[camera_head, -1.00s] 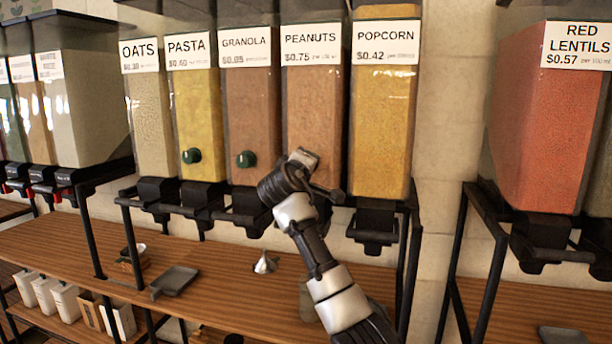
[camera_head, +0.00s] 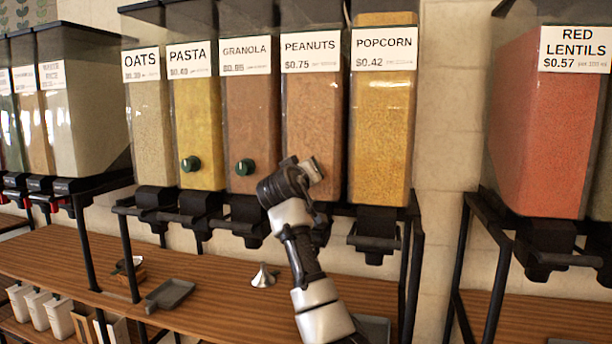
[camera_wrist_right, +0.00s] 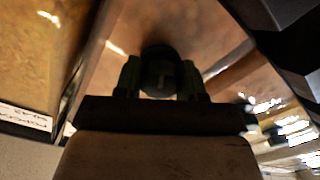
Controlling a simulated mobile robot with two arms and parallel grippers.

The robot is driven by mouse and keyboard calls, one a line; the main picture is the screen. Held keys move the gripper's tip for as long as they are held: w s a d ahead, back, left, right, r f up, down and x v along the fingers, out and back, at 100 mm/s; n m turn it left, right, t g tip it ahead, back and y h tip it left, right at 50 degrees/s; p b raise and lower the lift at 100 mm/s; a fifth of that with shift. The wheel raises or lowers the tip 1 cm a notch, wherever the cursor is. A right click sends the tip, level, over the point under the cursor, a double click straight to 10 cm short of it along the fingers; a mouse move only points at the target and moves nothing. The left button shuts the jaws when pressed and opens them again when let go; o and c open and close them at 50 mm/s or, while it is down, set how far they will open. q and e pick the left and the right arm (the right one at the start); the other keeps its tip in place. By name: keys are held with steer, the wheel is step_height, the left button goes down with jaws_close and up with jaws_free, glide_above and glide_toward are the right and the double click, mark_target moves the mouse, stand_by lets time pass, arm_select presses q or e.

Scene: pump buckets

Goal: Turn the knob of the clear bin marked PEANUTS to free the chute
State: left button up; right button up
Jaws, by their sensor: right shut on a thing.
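The clear bin marked PEANUTS (camera_head: 313,115) stands between the GRANOLA and POPCORN bins in the head view, filled with brown nuts. My right gripper (camera_head: 310,168) is at the lower front of this bin and covers its knob in the head view. In the right wrist view the dark round knob (camera_wrist_right: 159,72) sits between the two fingers of my right gripper (camera_wrist_right: 160,82), which is shut on it. The chute under the bin is partly hidden behind my right arm. My left gripper is not in view.
The GRANOLA bin (camera_head: 249,110) and PASTA bin (camera_head: 196,115) show green knobs. The POPCORN bin (camera_head: 381,130) is close on the right. Below, a wooden shelf (camera_head: 215,295) holds a metal funnel (camera_head: 264,277) and a grey scoop (camera_head: 170,293).

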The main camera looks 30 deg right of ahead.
steer(key=shift+f, duration=0.25)
steer(key=o, duration=0.7)
steer(key=shift+o, duration=1.1)
steer(key=shift+r, duration=0.15)
steer(key=b+v, duration=0.3)
steer(key=v, duration=0.8)
steer(key=shift+w, duration=0.1)
